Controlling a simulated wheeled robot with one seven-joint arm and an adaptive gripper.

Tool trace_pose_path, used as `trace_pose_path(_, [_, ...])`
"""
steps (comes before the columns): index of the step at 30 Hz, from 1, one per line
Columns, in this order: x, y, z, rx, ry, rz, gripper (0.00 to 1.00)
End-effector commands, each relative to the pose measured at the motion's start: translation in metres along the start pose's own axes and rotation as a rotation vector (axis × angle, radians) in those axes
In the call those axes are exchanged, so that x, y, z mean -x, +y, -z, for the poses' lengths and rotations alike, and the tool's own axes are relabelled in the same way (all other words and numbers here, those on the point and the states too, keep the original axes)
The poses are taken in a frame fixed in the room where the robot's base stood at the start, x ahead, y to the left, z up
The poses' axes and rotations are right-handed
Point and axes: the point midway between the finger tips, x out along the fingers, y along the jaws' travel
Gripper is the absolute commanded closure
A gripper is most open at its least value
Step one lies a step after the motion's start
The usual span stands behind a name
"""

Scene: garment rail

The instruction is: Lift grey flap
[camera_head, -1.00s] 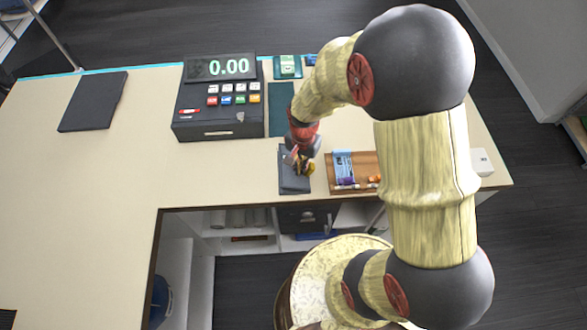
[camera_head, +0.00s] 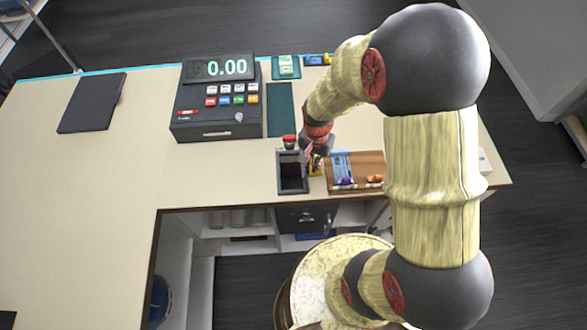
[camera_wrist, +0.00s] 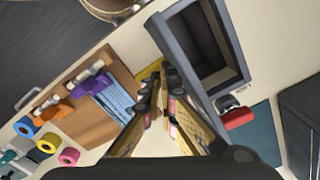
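The small grey box (camera_head: 292,188) stands on the counter with its top open, showing a dark, empty-looking inside. In the wrist view the box (camera_wrist: 232,82) is at upper right. Its grey flap (camera_wrist: 183,55) seems to be the long grey strip along the box's near side, raised and seen almost edge-on. My gripper (camera_head: 314,160) is at the right side of the box in the head view. In the wrist view my gripper (camera_wrist: 160,88) has its fingertips close together beside the strip, with no clear hold on it. The fingers partly hide the flap.
A red-topped item (camera_head: 289,140) stands behind the box. The cash register (camera_head: 217,98) is at back left.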

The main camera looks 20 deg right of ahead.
Motion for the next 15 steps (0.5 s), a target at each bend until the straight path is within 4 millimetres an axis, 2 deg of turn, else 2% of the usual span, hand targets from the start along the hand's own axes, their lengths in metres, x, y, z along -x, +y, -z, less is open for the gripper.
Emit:
trace_pose_path(1, [-0.008,0.004,-0.008,-0.001,-0.018,-0.012,1.00])
trace_pose_path(4, [-0.004,0.004,-0.009,-0.001,-0.019,-0.012,1.00])
trace_pose_path(15, [0.028,0.004,-0.004,0.000,-0.012,-0.005,1.00])
